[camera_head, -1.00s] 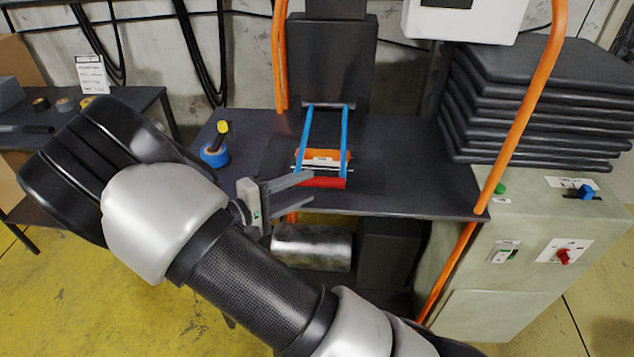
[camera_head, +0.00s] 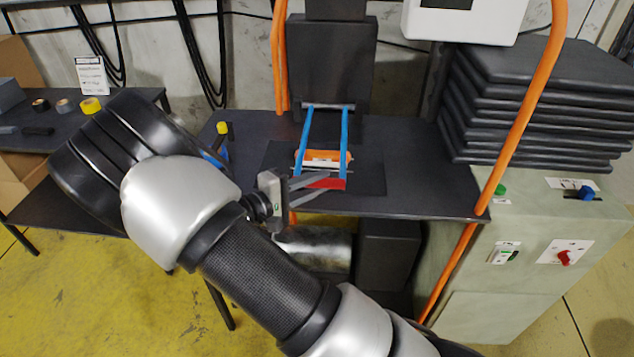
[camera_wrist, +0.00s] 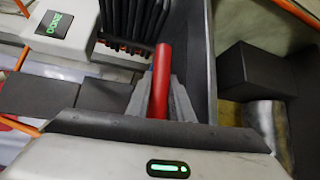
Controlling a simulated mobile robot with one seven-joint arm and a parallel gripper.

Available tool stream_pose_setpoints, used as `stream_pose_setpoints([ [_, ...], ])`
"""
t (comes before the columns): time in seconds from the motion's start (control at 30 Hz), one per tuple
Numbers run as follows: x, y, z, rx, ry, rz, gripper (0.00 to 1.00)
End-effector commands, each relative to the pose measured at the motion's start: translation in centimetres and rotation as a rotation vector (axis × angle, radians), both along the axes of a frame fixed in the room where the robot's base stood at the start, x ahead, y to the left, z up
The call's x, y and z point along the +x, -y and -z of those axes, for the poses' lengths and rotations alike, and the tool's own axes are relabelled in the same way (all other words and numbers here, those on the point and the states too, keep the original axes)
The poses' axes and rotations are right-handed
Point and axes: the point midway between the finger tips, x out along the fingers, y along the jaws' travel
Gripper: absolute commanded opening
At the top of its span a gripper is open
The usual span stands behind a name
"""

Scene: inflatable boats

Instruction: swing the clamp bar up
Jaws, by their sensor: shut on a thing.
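The clamp bar has two blue side arms (camera_head: 344,135) hinged at the back of the dark worktable, with a red handle (camera_head: 331,184) across the front end. The bar lies low over an orange and white piece (camera_head: 320,160). My gripper (camera_head: 318,181) reaches in from the left and is shut on the red handle. In the wrist view the red handle (camera_wrist: 161,85) stands out between my two grey fingers (camera_wrist: 162,100). My fingers hide part of the handle.
A blue tape roll (camera_head: 214,158) and a yellow-topped item (camera_head: 222,128) are left of the clamp. Dark folded sheets (camera_head: 545,100) are stacked at right, above a control cabinet (camera_head: 530,240). An orange hose (camera_head: 520,130) runs in front on the right.

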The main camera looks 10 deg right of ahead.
Motion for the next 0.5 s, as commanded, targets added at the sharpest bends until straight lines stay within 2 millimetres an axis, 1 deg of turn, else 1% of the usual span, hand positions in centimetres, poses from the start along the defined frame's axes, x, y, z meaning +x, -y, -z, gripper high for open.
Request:
stream_pose_setpoints([
  [0.13, 0.0, 0.0, -0.2, 0.002, -0.002, 0.000, 0.00],
  [0.27, 0.0, -0.1, -1.4, 0.010, -0.022, 0.001, 0.00],
  [0.37, 0.1, 0.0, -3.2, 0.022, -0.056, 0.000, 0.00],
  [0.47, 0.3, 0.0, -5.6, 0.041, -0.107, 0.000, 0.00],
  [0.5, 0.4, 0.1, -6.8, 0.049, -0.132, 0.001, 0.00],
])
